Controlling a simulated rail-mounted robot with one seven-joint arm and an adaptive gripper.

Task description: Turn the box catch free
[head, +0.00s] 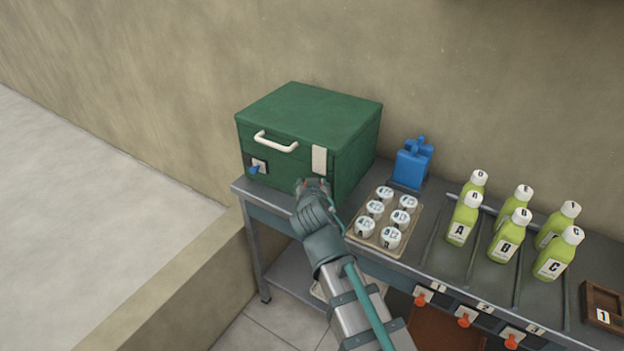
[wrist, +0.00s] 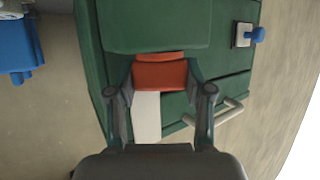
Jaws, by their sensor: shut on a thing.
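The green box (head: 300,115) stands closed at the left end of the bench. Its orange-red catch (wrist: 160,74) is at the front, low down under the white strip (head: 319,160). My gripper (head: 311,186) is at the box's front face. In the wrist view my gripper (wrist: 160,82) has its fingers on either side of the catch and is shut on it. In the head view the gripper hides most of the catch. The wrist view also shows the green box (wrist: 88,40) close up.
A white handle (head: 275,142) and a blue knob (head: 254,169) are on the box front, left of my gripper. A tray (head: 355,236) of white-capped jars, a blue device (head: 412,165) and several green bottles (head: 506,240) stand to the right.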

